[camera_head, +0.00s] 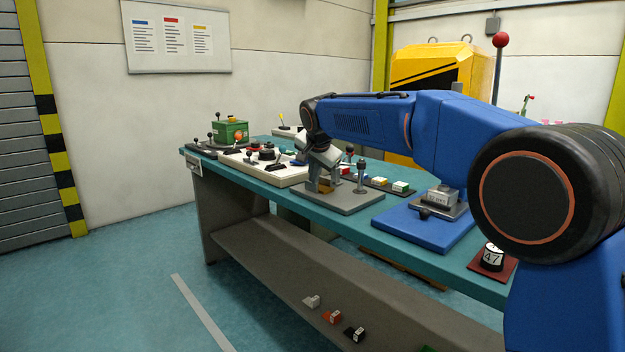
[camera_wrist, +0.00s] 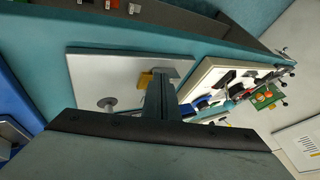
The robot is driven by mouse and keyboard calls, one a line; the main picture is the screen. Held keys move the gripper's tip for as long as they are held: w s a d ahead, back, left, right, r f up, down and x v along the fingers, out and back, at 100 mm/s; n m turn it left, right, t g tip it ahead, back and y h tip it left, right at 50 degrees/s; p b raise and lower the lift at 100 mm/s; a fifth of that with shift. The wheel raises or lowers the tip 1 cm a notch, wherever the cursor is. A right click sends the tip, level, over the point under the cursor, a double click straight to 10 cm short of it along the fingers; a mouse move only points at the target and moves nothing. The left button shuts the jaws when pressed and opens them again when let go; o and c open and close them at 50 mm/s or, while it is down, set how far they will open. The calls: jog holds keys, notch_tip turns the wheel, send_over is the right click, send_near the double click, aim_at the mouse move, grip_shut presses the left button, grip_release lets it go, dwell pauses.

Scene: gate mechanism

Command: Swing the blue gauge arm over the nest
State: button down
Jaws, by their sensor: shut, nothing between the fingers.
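My gripper (camera_head: 322,182) points down over a grey plate (camera_head: 345,204) on the bench; its fingers are shut and empty. In the wrist view the fingers (camera_wrist: 170,80) are beside a small brass-yellow block (camera_wrist: 145,80) on that plate; whether they touch it I cannot tell. A grey post (camera_head: 361,177) with a round top stands on the same plate. I cannot pick out the blue gauge arm or the nest for sure. A small blue part (camera_wrist: 204,103) shows on the white board, partly hidden by my gripper.
The white board (camera_wrist: 205,75) carries several dark and red parts. A green box (camera_head: 230,132) stands at the bench's far end. A blue plate (camera_head: 415,233) with a grey block (camera_head: 436,198) is nearer, then a red plate (camera_head: 478,266). Small blocks lie on the lower shelf (camera_head: 275,270).

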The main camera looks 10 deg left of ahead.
jog(key=s+a+r, duration=0.2)
jog(key=s+r, duration=0.2)
jog(key=r, duration=0.2)
jog(key=shift+s+r, duration=0.35)
jog(key=shift+s, duration=0.15)
